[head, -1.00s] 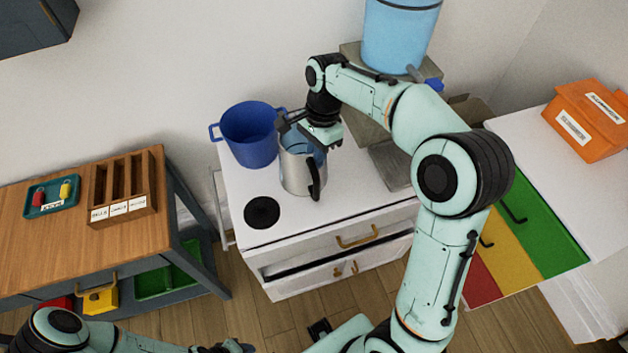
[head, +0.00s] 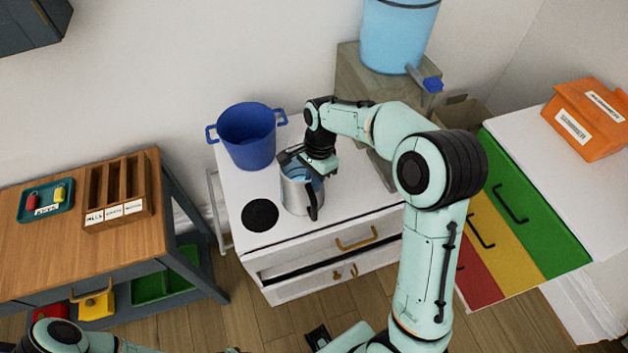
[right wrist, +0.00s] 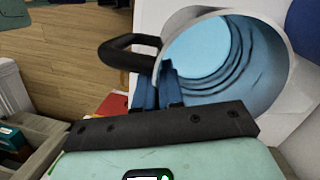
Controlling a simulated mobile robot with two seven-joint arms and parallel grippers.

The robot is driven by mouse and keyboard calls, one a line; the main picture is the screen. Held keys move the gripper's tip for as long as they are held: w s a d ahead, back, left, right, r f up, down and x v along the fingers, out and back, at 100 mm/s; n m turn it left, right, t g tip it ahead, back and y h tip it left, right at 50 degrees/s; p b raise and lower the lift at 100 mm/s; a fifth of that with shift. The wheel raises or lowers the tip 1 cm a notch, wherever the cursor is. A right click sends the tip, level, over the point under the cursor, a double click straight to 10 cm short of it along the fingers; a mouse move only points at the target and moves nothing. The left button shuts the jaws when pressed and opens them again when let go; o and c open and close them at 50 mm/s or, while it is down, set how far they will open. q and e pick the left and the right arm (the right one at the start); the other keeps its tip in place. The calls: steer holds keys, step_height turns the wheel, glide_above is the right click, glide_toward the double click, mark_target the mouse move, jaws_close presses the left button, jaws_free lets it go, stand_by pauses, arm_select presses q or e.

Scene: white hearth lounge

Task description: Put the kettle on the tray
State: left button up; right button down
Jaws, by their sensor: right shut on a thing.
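The kettle (head: 297,197), a metal jug with a black handle, stands upright on the white cabinet top. My right gripper (head: 305,168) is at its top and shut on its rim. In the right wrist view the blue fingertips (right wrist: 168,88) pinch the wall of the kettle (right wrist: 275,45) beside the handle; its inside looks blue. A flat grey tray (head: 382,172) lies at the foot of the water dispenser, mostly hidden by my right arm. A small teal tray (head: 33,214) holds small items on the wooden table. My left gripper (head: 232,350) barely shows at the bottom edge.
A blue pot (head: 247,138) stands behind the kettle, and a black round plate (head: 260,215) lies in front-left of it. The water dispenser (head: 398,35) stands at the back right. An orange box (head: 588,120) is far right.

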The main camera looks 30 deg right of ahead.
steer(key=c, duration=1.3)
jaws_free()
steer(key=shift+f, duration=0.1)
steer(key=shift+o, duration=0.2)
